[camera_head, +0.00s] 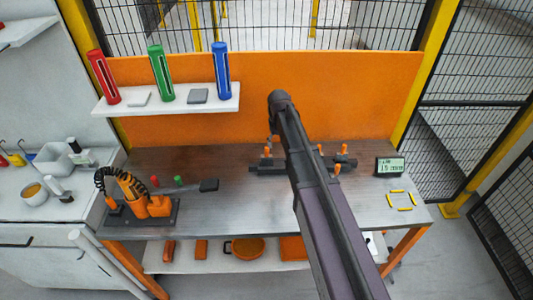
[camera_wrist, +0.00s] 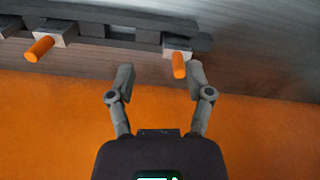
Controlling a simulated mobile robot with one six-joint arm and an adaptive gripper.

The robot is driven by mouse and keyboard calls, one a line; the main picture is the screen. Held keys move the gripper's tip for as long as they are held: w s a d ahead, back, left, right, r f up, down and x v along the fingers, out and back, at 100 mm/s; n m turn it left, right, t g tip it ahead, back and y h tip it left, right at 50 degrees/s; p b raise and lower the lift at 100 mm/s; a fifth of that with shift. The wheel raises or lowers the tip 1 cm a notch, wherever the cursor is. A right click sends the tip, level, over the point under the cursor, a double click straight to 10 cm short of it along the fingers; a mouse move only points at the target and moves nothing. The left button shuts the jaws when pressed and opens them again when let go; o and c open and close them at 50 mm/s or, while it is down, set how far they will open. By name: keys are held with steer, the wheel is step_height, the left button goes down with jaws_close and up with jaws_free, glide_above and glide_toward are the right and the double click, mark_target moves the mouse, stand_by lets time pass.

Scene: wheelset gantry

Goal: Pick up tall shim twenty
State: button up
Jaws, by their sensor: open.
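A dark rail fixture (camera_head: 300,167) on the workbench holds several grey blocks with orange pegs, such as one peg (camera_head: 319,150). In the wrist view, two grey blocks with orange pegs show on the rail: one peg at the left (camera_wrist: 40,48) and one right of centre (camera_wrist: 179,65). I read no number on them, so I cannot tell which is shim twenty. My gripper (camera_wrist: 161,80) is open and empty. In the picture, the right peg's tip lies between its fingers, close to the right finger; contact cannot be told. My arm hides part of the rail in the head view.
An orange back panel (camera_head: 300,90) stands behind the workbench (camera_head: 230,210). A shelf (camera_head: 170,104) at left bears red, green and blue tubes and two small plates.

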step_height(320, 180, up, 4)
steer(key=p, duration=0.3)
glide_above(267, 156)
steer(key=shift+w+d+f+n, duration=0.1)
steer(key=shift+w+d+n, duration=0.2)
steer(key=shift+f+b, duration=0.1)
steer(key=shift+b, duration=0.25)
step_height(267, 156, down, 8)
steer(key=b, duration=0.8)
steer(key=shift+f, duration=0.25)
steer(key=shift+f+b, duration=0.1)
steer(key=shift+b, duration=0.2)
steer(key=f+b, duration=0.3)
steer(key=shift+w+a+f, duration=0.1)
steer(key=shift+a+f, duration=0.1)
steer(key=shift+a, duration=0.15)
steer(key=shift+f+b, duration=0.8)
steer(key=shift+b, duration=0.2)
